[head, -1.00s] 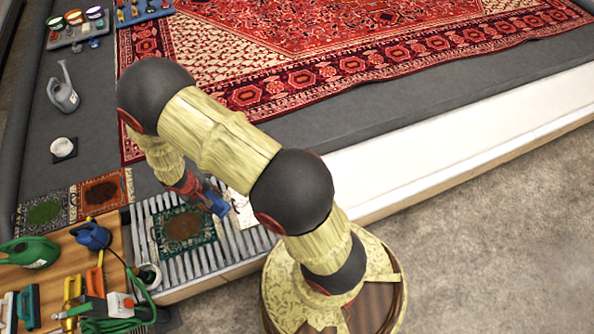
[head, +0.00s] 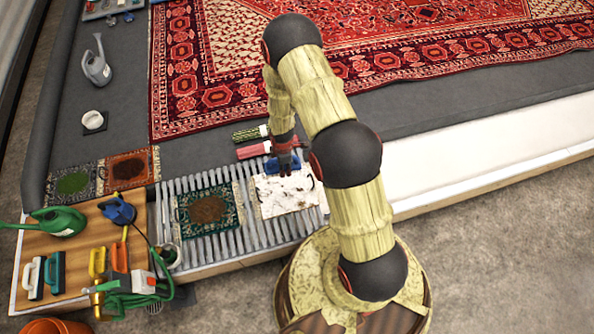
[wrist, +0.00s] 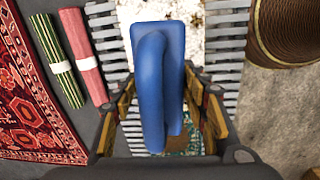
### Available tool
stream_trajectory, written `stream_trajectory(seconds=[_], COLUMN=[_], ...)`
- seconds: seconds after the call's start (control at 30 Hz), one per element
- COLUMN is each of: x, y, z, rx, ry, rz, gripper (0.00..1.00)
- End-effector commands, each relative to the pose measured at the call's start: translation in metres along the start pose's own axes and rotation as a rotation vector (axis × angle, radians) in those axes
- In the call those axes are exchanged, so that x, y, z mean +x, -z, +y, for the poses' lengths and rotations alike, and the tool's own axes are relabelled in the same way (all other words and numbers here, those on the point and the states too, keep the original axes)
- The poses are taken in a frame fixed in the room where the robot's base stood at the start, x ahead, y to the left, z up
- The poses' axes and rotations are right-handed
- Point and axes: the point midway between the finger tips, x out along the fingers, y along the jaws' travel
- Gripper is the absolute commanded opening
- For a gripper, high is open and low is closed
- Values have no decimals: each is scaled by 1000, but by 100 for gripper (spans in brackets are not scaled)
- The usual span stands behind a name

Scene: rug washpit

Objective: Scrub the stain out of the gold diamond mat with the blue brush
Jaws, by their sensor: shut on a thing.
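My gripper (head: 284,150) is shut on the blue brush (wrist: 160,85), by its looped handle. In the head view the brush (head: 283,163) is at the far edge of a white mat with dark specks (head: 290,197); I cannot tell whether it touches. A teal-bordered mat with a brown stain (head: 208,211) lies beside it on the slatted grate (head: 168,195). Left of the grate lie a mat with a green stain (head: 90,186) and one with a rust-brown stain (head: 112,184). I cannot make out which is the gold diamond mat.
Two rolled mats, green (head: 247,134) and pink (head: 252,151), lie beyond the grate. A large red rug (head: 205,85) covers the back.

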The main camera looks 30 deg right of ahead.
Motion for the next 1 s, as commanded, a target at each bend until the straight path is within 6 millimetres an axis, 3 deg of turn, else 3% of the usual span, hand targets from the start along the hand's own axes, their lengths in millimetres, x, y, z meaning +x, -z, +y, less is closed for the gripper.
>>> stream_trajectory(seconds=[0.47,0.57,0.8,1.0], x=[29,40,78,98], y=[-16,-22,-41,-52], z=[7,9,10,9], rx=[-473,-644,-1221,-1533], ry=[43,59,100,112], rz=[27,32,28,13], gripper=[24,24,24,24])
